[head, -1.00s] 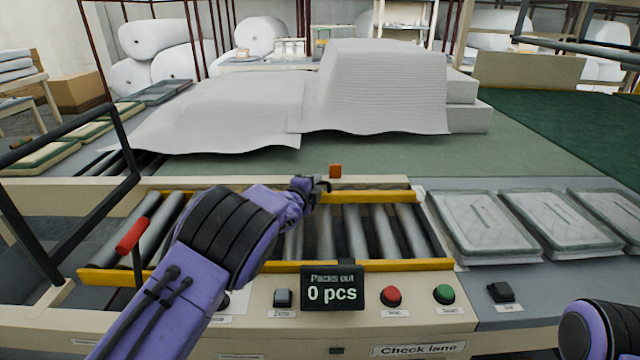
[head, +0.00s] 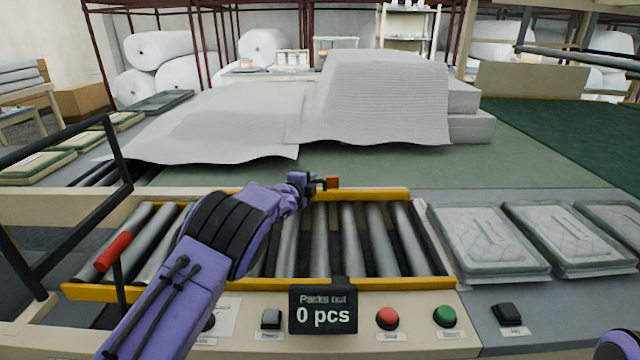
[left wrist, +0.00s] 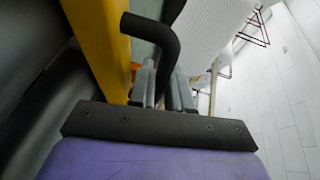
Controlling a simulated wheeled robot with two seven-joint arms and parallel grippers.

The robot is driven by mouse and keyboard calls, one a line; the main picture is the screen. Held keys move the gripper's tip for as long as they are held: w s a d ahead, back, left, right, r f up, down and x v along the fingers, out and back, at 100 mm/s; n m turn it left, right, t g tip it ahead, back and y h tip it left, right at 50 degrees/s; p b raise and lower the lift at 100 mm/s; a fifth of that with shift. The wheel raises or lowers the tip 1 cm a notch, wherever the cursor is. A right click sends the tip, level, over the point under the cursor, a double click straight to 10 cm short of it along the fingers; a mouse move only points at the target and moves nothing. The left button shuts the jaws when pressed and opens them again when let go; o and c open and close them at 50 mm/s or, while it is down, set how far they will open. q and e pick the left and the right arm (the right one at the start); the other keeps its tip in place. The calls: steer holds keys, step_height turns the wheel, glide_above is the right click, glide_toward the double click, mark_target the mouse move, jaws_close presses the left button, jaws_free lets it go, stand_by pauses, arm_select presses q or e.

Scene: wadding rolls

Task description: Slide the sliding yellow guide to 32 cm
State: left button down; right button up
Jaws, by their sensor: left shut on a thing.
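The sliding yellow guide (head: 370,194) is the far yellow bar across the roller lane, parallel to the fixed near yellow rail (head: 400,284). My left gripper (head: 312,183) is at the guide's far side, beside a small orange block (head: 333,183). In the left wrist view the yellow guide (left wrist: 100,40) runs along the left, and a black bent handle (left wrist: 158,28) reaches down to the grey fingers (left wrist: 163,88). The left gripper is shut on this handle; the exact contact is partly hidden. Any scale is not readable. My right gripper is not in view.
Grey rollers (head: 348,240) lie between the yellow bars. A red-gripped lever (head: 113,252) stands at left. A "0 pcs" display (head: 323,311), red button (head: 387,317) and green button (head: 446,316) line the front. Packed trays (head: 487,240) lie right; white wadding (head: 380,100) lies behind.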

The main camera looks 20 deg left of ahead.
arm_select(q)
steer(key=shift+w+a+r, duration=0.1)
steer(key=shift+a+r, duration=0.15)
steer(key=shift+r, duration=0.3)
steer(key=c, duration=1.4)
jaws_free()
steer(key=shift+w+a+f, duration=0.25)
steer(key=shift+w+f, duration=0.5)
steer(key=shift+w, duration=0.05)
steer(key=shift+s+d+r, duration=0.15)
steer(key=shift+s+r, duration=0.05)
steer(key=shift+s, duration=0.55)
steer(key=s+b, duration=0.1)
steer(key=s, duration=0.2)
steer(key=s+r, duration=0.1)
steer(key=s, duration=0.1)
steer(key=s+b, duration=0.1)
steer(key=s, duration=0.2)
steer(key=shift+s+a+r+b, duration=0.25)
steer(key=shift+s+a+b, duration=0.05)
steer(key=shift+b, duration=0.05)
steer(key=shift+s, duration=0.2)
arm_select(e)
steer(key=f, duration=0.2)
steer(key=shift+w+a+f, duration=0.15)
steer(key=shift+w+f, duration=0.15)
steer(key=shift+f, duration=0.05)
